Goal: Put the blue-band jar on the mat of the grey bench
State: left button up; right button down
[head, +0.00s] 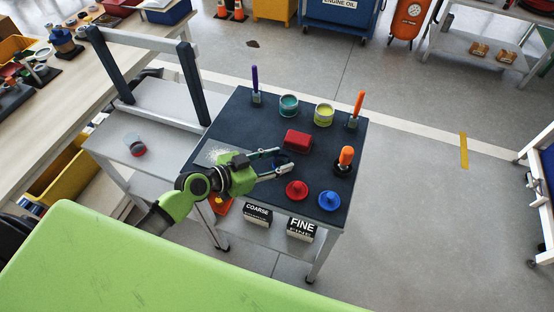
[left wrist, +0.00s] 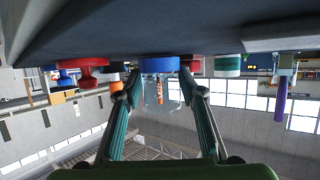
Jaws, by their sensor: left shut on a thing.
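The blue-band jar shows in the left wrist view (left wrist: 160,65) as a clear jar with a blue band, between the fingers of my left gripper (head: 280,161). In the head view the fingers partly hide it. The gripper is shut on the jar. The jar is over the dark mat-like top (head: 240,118) of the grey bench (head: 328,234), its blue end at or very close to the surface; I cannot tell whether it touches. My right gripper is not in view.
A red block (head: 297,140), a red knob (head: 296,190), a blue knob (head: 330,200) and an orange-handled tool (head: 345,160) stand near the jar. Teal (head: 289,106) and yellow (head: 324,113) tins stand behind.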

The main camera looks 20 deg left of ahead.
pick_arm(q)
jog(key=shift+f, duration=0.1)
jog(key=o, duration=1.1)
jog(key=b+v, duration=0.2)
jog(key=v, duration=0.9)
jog(key=shift+s+a+r+b, duration=0.25)
jog(key=shift+s+r+b, duration=0.05)
jog(key=shift+s+r, duration=0.1)
